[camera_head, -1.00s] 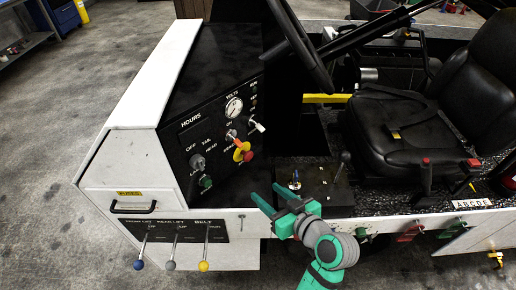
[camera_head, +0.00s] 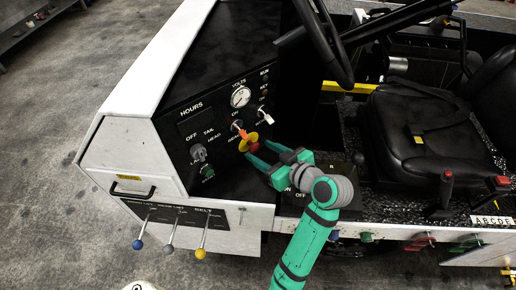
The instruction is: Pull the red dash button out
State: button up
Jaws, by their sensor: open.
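The red dash button (camera_head: 254,148) sits on the black dash panel (camera_head: 228,186), with yellow around and behind it. An orange-tipped switch is just above it. My gripper (camera_head: 259,151) is open, reaching in from the lower right. Its two green fingers point up and left toward the panel. The fingertips are close to the red button, one below it and one to its right. I cannot tell whether they touch it or how deep they reach around it.
A grey knob (camera_head: 198,152) and a green knob (camera_head: 207,171) are left of the button. A white-tipped key or switch (camera_head: 265,115) and a gauge (camera_head: 240,97) are above. The steering wheel (camera_head: 322,40) and black seat (camera_head: 425,125) are to the right.

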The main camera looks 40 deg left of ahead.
aim_at(252, 145)
jog(key=shift+x, duration=1.45)
jog(key=shift+w, duration=0.15)
grip_shut()
